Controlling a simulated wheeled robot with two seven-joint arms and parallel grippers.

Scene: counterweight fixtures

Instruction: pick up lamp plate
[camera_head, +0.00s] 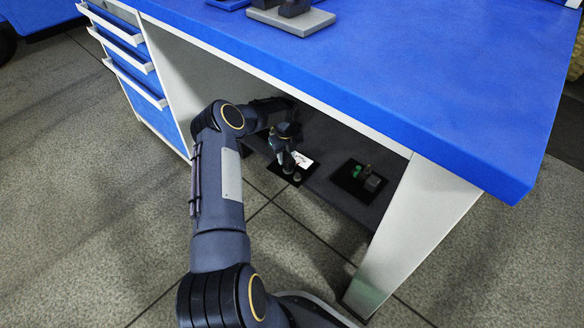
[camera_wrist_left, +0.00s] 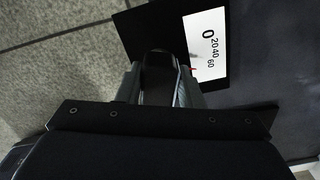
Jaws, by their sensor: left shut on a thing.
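A black plate with a white scale card (camera_head: 302,160) lies on the low grey shelf under the bench. In the left wrist view the card (camera_wrist_left: 207,45) reads 0 20 40 60. My left gripper (camera_head: 289,166) reaches down to this plate and is shut on a dark rounded grip (camera_wrist_left: 160,64) at it; the fingers hide part of the plate. A second black plate (camera_head: 345,182) with a green lamp-like knob (camera_head: 357,171) and a grey block (camera_head: 373,183) lies apart to the right, untouched. My right gripper is not in view.
The blue bench top (camera_head: 400,70) overhangs the shelf. A white leg (camera_head: 415,225) stands at the right and a drawer unit (camera_head: 130,60) at the left. A grey fixture base (camera_head: 292,19) stands on the bench top. The floor in front is clear.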

